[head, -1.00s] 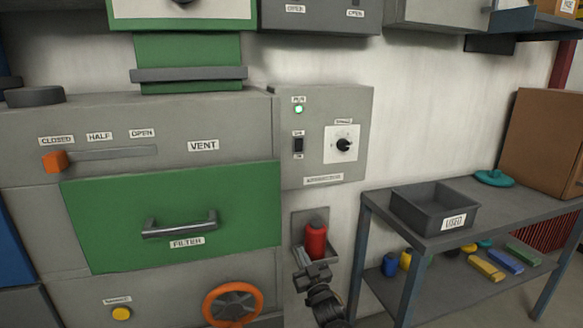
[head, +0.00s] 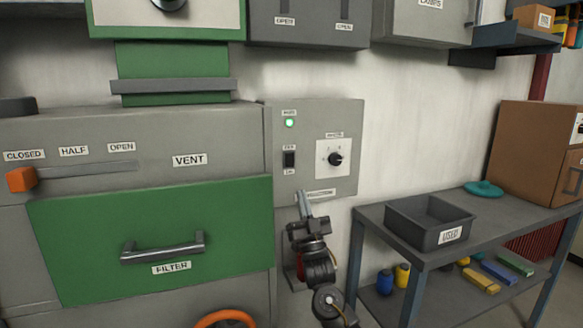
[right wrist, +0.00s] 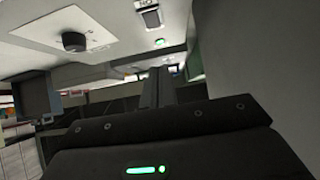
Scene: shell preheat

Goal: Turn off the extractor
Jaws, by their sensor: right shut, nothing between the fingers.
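The grey control box (head: 350,112) is on the wall, right of the vent unit. It carries a lit green lamp (head: 289,123), a black rocker switch (head: 289,160) with tiny labels above and below, and a black dial (head: 335,159) on a white plate. My right gripper (head: 302,197) is shut and empty, pointing up near the box's lower edge, below the switch and apart from it. The right wrist view shows the gripper's fingers (right wrist: 156,88), the switch (right wrist: 150,16), the lamp (right wrist: 160,42) and the dial (right wrist: 75,41). My left gripper is not in view.
The vent unit has an orange slider (head: 21,179) at CLOSED and a green FILTER drawer (head: 100,225). A red cylinder (head: 300,264) is mostly hidden behind my right arm. A metal table (head: 480,222) with a grey USED tray (head: 400,224) stands right. Wall beside the box is clear.

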